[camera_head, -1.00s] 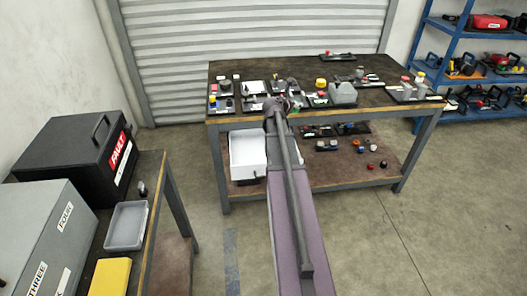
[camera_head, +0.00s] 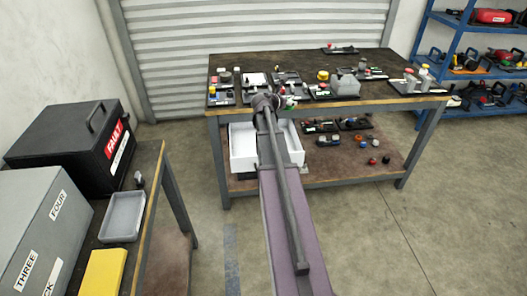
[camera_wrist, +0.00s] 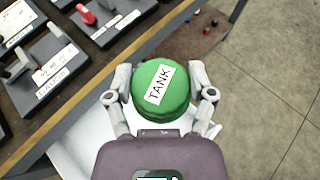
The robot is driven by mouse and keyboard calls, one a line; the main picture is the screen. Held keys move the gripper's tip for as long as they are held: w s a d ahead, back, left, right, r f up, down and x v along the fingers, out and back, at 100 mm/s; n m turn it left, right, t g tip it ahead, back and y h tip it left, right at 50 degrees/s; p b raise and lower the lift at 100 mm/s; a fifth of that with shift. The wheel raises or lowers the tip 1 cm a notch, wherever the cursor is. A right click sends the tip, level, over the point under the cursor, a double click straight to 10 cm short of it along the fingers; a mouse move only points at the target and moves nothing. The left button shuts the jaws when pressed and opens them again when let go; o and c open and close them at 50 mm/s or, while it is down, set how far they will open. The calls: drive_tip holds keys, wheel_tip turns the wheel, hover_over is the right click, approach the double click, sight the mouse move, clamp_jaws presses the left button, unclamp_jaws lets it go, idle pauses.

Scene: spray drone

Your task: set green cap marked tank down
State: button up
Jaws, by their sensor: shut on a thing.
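The green cap (camera_wrist: 152,108) with a white TANK label is in the wrist view, label facing the camera. My gripper (camera_wrist: 160,84) is shut on it, with one finger on each side. The cap is held in the air just off the workbench's front edge, with a white bin (camera_wrist: 95,138) below. In the head view my gripper (camera_head: 266,102) is at the front edge of the workbench (camera_head: 390,62); the cap cannot be made out clearly there, behind my arm.
Several labelled black boards with parts cover the bench top, one with a red piece (camera_wrist: 86,15). The white bin (camera_head: 242,148) stands on the lower shelf, with several small caps to its right. A grey tray (camera_head: 122,216) and a black FAULT case (camera_head: 72,146) are at left.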

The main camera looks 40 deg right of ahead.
drive_tip(key=w+a+f+m+g+b, duration=0.3)
drive_tip(key=a+f+b, duration=0.4)
drive_tip(key=f+b, duration=0.3)
drive_tip(key=shift+w+a+f+m+g+h, duration=0.35)
drive_tip(key=shift+w+f+g, duration=0.3)
drive_tip(key=shift+w, duration=0.7)
drive_tip(key=shift+d, duration=0.15)
wheel_tip(320, 180, down, 6)
drive_tip(key=b, duration=0.6)
drive_tip(key=shift+f, duration=0.1)
drive_tip(key=shift+f+b, duration=1.85)
drive_tip(key=shift+b, duration=0.2)
drive_tip(key=shift+f+b, duration=0.6)
drive_tip(key=o, duration=1.1)
